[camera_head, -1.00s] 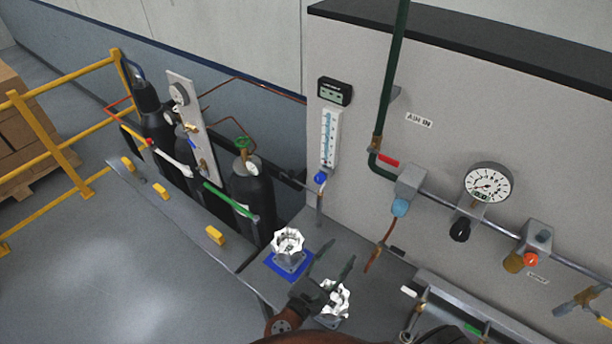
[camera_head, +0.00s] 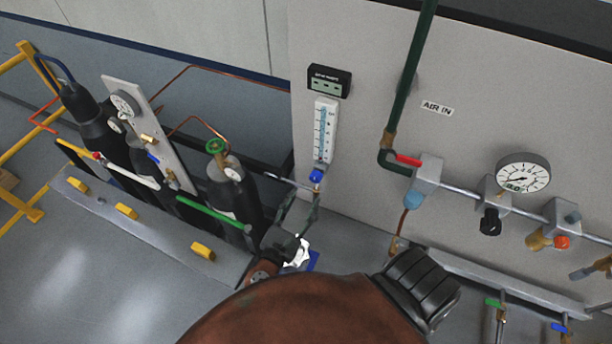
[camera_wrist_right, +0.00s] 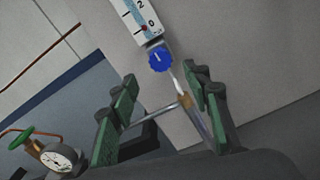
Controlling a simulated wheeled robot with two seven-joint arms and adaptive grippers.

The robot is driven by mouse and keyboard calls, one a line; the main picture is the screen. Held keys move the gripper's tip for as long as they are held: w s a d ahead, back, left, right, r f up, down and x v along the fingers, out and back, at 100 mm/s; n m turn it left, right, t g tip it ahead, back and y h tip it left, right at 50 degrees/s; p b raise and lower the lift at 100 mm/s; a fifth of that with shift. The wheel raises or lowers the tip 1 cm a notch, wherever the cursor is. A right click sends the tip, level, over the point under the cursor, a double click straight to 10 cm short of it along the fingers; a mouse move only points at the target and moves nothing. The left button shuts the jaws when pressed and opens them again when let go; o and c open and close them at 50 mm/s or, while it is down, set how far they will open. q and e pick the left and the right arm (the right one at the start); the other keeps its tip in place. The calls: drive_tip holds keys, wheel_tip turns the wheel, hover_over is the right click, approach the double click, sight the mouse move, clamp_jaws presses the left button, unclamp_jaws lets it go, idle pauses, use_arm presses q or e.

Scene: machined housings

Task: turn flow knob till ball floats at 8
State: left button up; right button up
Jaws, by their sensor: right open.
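The flowmeter (camera_head: 325,130) is a white tube block with a blue scale on the grey panel. Its lower end also shows in the right wrist view (camera_wrist_right: 137,18), with marks 2 and 0 and a small red ball (camera_wrist_right: 144,28) close to 0. The blue flow knob (camera_head: 316,175) sits just below it and shows in the right wrist view (camera_wrist_right: 160,59). My right gripper (camera_head: 303,194) is open and empty, just below the knob. In the right wrist view its green-padded fingers (camera_wrist_right: 160,75) stand apart, with the knob beyond and between their tips. My left gripper is not in view.
A digital display (camera_head: 329,81) is above the flowmeter. Dark gas cylinders (camera_head: 235,200) stand to the left. A green pipe with a red-handled valve (camera_head: 408,160) and a pressure gauge (camera_head: 523,174) are to the right.

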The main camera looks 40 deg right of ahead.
sight(315, 180)
drive_tip(key=x, duration=0.4)
drive_tip(key=shift+r+p, duration=0.15)
drive_tip(key=shift+p, duration=0.25)
drive_tip(key=shift+x, duration=1.5)
drive_tip(key=c, duration=1.2)
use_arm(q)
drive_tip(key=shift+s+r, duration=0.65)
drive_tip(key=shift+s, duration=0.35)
use_arm(e)
drive_tip(key=shift+o, duration=0.2)
drive_tip(key=shift+s, duration=0.1)
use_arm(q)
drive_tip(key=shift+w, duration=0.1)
use_arm(e)
drive_tip(key=shift+m, duration=0.3)
